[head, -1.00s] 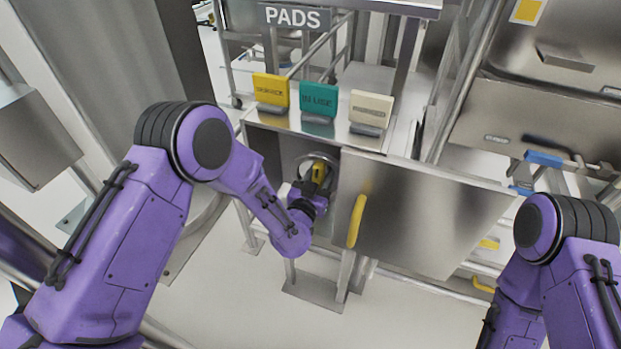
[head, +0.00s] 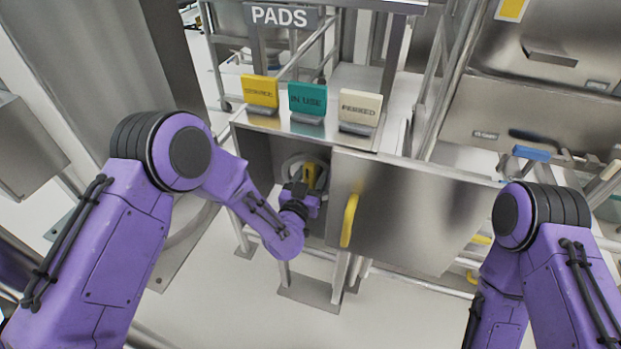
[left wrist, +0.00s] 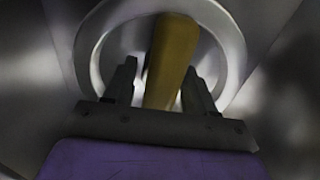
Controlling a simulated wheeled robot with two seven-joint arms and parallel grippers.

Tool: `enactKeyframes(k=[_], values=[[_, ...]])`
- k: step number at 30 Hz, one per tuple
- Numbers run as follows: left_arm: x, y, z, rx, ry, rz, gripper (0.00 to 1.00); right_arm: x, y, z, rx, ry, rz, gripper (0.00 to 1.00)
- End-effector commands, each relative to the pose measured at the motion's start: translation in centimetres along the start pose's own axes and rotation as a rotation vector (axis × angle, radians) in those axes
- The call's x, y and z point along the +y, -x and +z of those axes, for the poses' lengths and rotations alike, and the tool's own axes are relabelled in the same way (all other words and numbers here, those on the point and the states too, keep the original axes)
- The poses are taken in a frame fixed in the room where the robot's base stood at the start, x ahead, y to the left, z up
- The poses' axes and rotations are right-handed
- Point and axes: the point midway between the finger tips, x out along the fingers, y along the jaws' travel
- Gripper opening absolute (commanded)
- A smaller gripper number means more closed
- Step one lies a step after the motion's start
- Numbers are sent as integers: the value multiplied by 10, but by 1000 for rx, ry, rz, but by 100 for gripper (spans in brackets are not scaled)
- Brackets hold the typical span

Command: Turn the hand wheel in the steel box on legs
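The steel box on legs (head: 265,161) stands at mid-picture in the head view. The left part is open, and the pale round hand wheel (head: 290,166) with a yellow bar (head: 309,172) is inside. In the left wrist view the wheel rim (left wrist: 88,50) and the yellow bar (left wrist: 172,55) fill the upper middle. My left gripper (left wrist: 160,75) is inside the opening, its fingers apart on either side of the bar. A gap shows at the left finger. My right gripper is out of view.
Yellow, teal and cream signs (head: 307,100) stand on the box top. A "PADS" sign (head: 278,16) hangs behind. Steel equipment (head: 545,115) with a blue handle (head: 531,153) stands at right. Bare floor (head: 220,310) lies in front of the box.

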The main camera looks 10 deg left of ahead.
Motion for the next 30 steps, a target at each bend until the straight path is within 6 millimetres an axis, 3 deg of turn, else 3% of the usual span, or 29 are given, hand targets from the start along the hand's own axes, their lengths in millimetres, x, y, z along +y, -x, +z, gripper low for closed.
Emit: enactKeyframes(k=[5,12,16,30], values=[[1,20,1,-2,-3,4,55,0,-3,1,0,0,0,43],[1,77,2,-2,-4,3,55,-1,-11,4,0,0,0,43],[0,98,1,-1,-2,1,55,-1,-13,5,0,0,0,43],[0,106,0,0,0,0,55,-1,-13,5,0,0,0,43]])
